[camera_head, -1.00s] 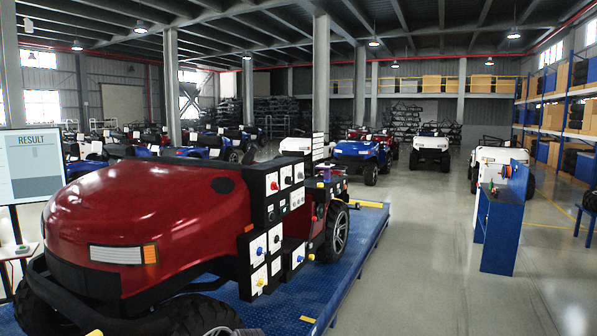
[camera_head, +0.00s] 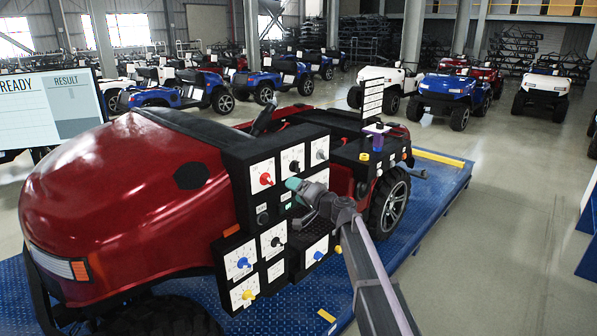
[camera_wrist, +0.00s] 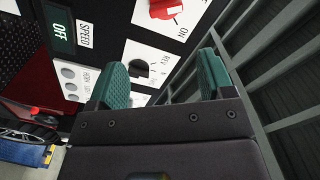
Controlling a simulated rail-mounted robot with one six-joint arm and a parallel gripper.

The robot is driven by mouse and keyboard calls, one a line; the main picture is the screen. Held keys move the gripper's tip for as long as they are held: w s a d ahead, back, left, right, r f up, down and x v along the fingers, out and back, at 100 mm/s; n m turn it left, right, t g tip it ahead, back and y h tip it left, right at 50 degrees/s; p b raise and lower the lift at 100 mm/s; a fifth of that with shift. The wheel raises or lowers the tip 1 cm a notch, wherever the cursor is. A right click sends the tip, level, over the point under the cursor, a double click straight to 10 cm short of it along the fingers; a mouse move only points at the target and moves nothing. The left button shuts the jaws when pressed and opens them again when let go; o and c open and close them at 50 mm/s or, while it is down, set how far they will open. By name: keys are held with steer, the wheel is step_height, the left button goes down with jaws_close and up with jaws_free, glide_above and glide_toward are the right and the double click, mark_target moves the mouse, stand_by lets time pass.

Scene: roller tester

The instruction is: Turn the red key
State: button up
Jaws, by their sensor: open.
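The red key (camera_head: 266,179) is a red knob on a white plate, upper left on the black control panel of the red vehicle. In the wrist view the red key (camera_wrist: 165,8) is at the top edge, partly cut off, with "ON" printed beside it. My gripper (camera_head: 293,184) is just right of the red key in the head view, in front of the panel. In the wrist view its two green fingers (camera_wrist: 162,76) stand apart with nothing held. A black knob on a white plate (camera_wrist: 138,70) shows beyond the gap between them.
The panel carries other knobs close by: a black one (camera_head: 294,165), a blue one (camera_head: 243,262) and a yellow one (camera_head: 248,294). A green "OFF" display (camera_wrist: 58,32) is at upper left in the wrist view. The vehicle stands on a blue platform (camera_head: 425,205). Open floor lies at right.

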mark_target(271, 181)
steer(key=x, duration=0.7)
steer(key=s+a+x, duration=0.1)
steer(key=x, duration=0.3)
steer(key=shift+r, duration=0.1)
steer(key=shift+s, duration=0.2)
steer(key=c, duration=0.9)
